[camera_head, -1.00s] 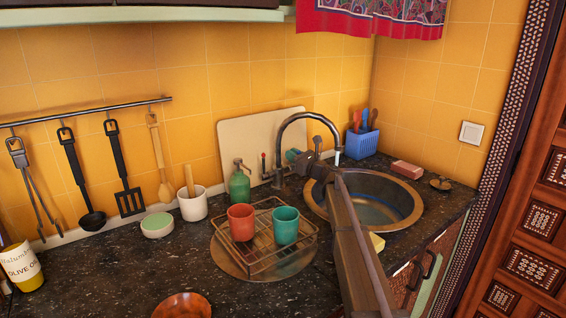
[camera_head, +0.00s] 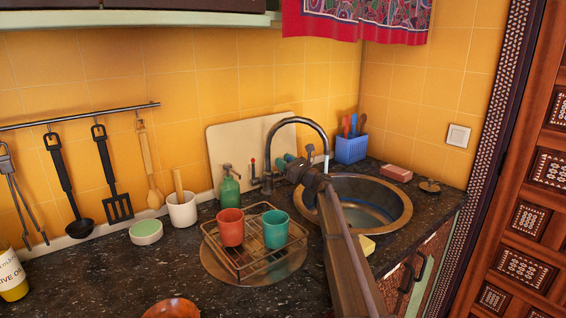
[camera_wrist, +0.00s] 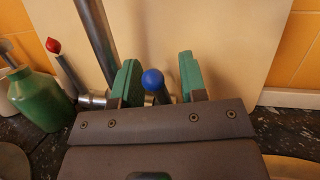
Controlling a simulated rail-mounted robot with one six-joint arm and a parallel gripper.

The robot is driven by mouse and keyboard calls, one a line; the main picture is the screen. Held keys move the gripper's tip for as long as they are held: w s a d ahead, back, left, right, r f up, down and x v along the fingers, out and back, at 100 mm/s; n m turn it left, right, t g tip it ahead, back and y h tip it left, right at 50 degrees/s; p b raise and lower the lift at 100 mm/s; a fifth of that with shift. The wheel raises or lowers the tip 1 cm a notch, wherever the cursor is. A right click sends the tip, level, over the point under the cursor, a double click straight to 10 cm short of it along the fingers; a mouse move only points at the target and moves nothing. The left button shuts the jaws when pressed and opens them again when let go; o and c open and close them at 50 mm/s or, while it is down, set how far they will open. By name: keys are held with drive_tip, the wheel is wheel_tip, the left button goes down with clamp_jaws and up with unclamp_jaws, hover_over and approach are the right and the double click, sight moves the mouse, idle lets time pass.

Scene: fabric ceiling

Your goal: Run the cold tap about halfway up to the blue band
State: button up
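The dark curved tap (camera_head: 300,122) stands at the back left of the sink (camera_head: 397,205). Its cold lever, with a blue knob (camera_wrist: 152,80), is between the green finger pads of my gripper (camera_wrist: 157,78) in the wrist view, with gaps on both sides. My gripper (camera_head: 288,160) is open, in front of the tap's base in the head view. The red-knobbed lever (camera_wrist: 53,46) is left of my gripper. A short pale strip (camera_head: 326,163) hangs below the spout; I cannot tell its flow.
A wire rack (camera_head: 252,250) with a red cup (camera_head: 230,228) and a teal cup (camera_head: 275,230) stands left of my arm. A green soap bottle (camera_head: 229,188) is left of the tap. A cutting board (camera_head: 225,145) leans behind it. A blue utensil holder (camera_head: 350,149) stands behind the sink.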

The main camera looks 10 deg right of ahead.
drive_tip(key=r+v, duration=0.3)
drive_tip(key=v, duration=1.1)
drive_tip(key=shift+s+d, duration=0.15)
drive_tip(key=shift+s, duration=0.15)
drive_tip(key=shift+f, duration=0.15)
idle(6.2)
